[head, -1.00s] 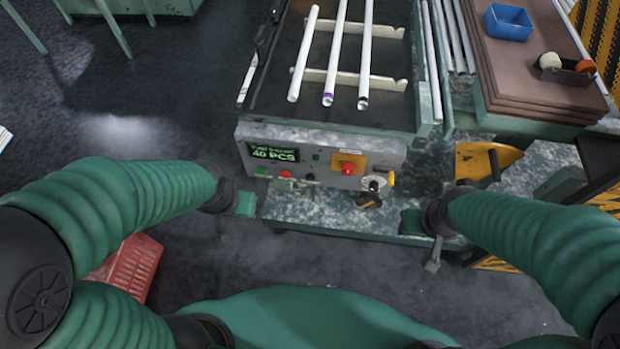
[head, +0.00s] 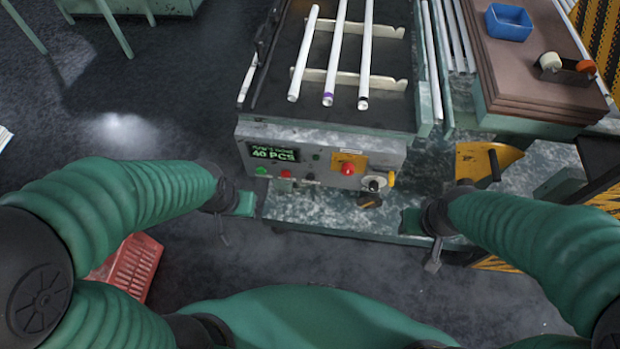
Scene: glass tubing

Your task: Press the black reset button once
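The grey control panel (head: 330,156) is on the front of the machine in the head view. A small dark button (head: 310,178) sits low on it, right of a small red button (head: 286,174); it looks like the black button, but its label is too small to read. My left gripper (head: 245,203) is left of and below the panel, apart from the buttons. My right gripper (head: 412,221) is below and right of the panel, also apart from it. Their fingers are too small and foreshortened to tell open from shut. Neither visibly holds anything.
The panel also has a green display (head: 275,153) reading 40 PCS, a green button (head: 261,170), a large red button (head: 348,169) on yellow, and a dial (head: 374,183). White tubes (head: 335,55) lie on the rack above. A red crate (head: 128,268) stands lower left.

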